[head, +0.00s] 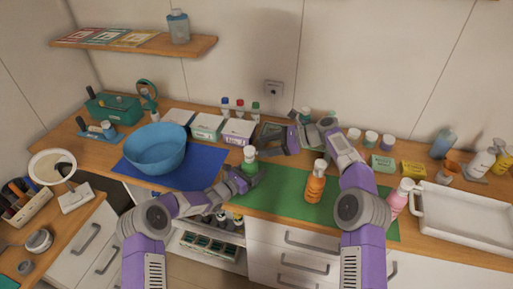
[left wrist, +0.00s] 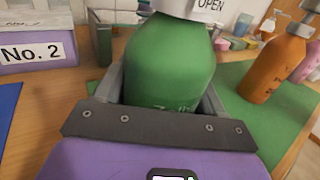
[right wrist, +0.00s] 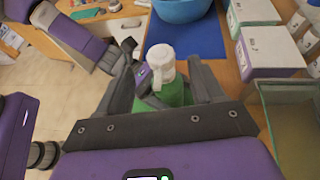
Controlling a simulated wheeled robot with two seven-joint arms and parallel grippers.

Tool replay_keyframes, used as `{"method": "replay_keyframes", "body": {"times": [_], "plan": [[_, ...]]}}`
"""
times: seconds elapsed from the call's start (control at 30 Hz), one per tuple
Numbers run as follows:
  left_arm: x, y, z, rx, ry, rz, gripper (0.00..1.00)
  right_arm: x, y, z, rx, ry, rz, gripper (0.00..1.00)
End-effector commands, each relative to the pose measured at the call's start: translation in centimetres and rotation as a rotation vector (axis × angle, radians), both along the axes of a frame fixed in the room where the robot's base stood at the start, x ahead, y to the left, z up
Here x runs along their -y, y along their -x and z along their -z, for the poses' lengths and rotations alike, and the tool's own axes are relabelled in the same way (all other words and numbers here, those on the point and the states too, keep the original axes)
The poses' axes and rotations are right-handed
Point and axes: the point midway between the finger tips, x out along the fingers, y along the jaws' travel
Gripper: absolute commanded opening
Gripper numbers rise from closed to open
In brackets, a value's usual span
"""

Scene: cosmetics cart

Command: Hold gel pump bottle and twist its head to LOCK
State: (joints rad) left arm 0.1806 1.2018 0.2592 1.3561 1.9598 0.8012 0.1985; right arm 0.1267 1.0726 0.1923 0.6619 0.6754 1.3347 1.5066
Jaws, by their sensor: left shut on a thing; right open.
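The green gel pump bottle (head: 249,167) stands upright near the left end of the green mat (head: 280,192). Its white pump head (right wrist: 161,62) carries the word OPEN in the left wrist view, where the green body (left wrist: 170,65) fills the middle. My left gripper (head: 243,178) is shut around the bottle's body. My right gripper (head: 284,142) is open and empty, behind and to the right of the bottle. In the right wrist view the pump head shows between its spread fingers, with no visible contact.
An orange pump bottle (head: 315,185) stands on the mat to the right, and a pink one (head: 400,196) is beside the white tray (head: 465,215). A blue bowl (head: 156,150) sits on a blue mat at left. Labelled boxes (head: 238,131) stand behind the green bottle.

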Motion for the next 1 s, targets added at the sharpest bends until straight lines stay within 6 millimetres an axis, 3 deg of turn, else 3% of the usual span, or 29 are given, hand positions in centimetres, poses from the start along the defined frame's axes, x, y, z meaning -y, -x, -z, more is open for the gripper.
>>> {"method": "replay_keyframes", "body": {"times": [0.1, 0.33, 0.83, 0.87, 1.0], "plan": [[0.0, 0.0, 0.0, -0.001, -0.001, -0.001, 0.27, 2.6, 0.3, -1.0, 0.002, 0.0, 0.004, 0.67], [0.0, 0.0, 0.0, -0.001, -0.001, -0.001, 0.27, 5.7, 0.8, -2.3, 0.001, 0.001, 0.002, 0.67], [-0.1, 0.0, 0.0, -0.001, -0.001, -0.001, 0.27, 6.4, 1.0, -2.6, -0.001, 0.001, 0.0, 0.67], [-0.1, 0.0, 0.0, -0.001, -0.001, -0.001, 0.74, 6.4, 1.0, -2.6, 0.0, 0.001, 0.0, 0.67], [0.0, 0.0, 0.0, 0.0, 0.0, -0.001, 0.95, 6.4, 1.0, -2.6, 0.0, 0.001, 0.0, 0.67]]}}
